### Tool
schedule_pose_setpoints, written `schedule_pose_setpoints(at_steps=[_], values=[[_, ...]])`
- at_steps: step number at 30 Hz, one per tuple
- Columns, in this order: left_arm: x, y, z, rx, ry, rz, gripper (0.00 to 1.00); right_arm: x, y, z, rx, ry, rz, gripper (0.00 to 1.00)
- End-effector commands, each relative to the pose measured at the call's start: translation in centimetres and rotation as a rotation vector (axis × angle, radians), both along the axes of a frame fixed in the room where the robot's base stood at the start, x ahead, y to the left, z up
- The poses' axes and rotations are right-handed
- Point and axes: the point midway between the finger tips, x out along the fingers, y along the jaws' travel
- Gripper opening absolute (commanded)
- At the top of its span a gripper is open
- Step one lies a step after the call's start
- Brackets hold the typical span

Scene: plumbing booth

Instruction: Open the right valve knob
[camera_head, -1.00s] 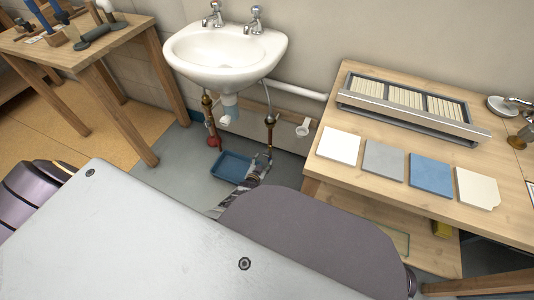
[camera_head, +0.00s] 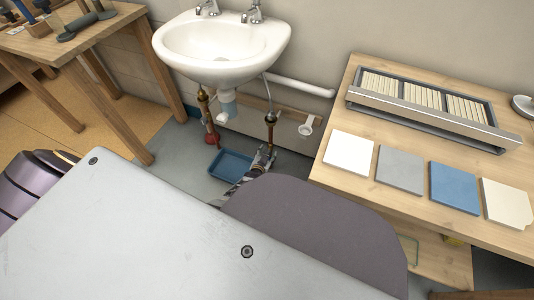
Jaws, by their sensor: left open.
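The white sink (camera_head: 222,45) hangs on the wall, with two supply pipes below it. The right pipe (camera_head: 270,135) has a brass fitting (camera_head: 270,117) and runs down to my left gripper (camera_head: 265,155). No separate right valve knob can be made out; the gripper may cover it. My left gripper is open, with its fingers at the lower end of that pipe. Whether they touch it cannot be told. The left pipe carries a red knob (camera_head: 212,140). My right gripper is out of view.
A blue tray (camera_head: 232,165) lies on the floor just left of my gripper. A wooden table (camera_head: 345,183) with sample tiles (camera_head: 400,170) and a rack (camera_head: 430,118) stands at the right. A workbench (camera_head: 130,18) stands at the left. A white waste pipe (camera_head: 300,88) runs along the wall.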

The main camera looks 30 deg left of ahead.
Motion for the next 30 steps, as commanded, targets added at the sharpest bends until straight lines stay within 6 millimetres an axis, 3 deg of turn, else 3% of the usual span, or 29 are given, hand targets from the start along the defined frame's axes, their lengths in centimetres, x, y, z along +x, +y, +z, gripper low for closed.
schedule_pose_setpoints(at_steps=[9,20,30], values=[[0.02,-0.03,-0.01,0.000,0.000,0.000,0.58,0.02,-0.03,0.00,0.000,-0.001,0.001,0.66],[0.02,-0.03,-0.01,0.000,0.000,0.000,0.12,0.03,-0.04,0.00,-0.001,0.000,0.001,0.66],[0.01,-0.01,-0.02,-0.018,-0.001,0.000,0.12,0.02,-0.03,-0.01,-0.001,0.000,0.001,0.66]])
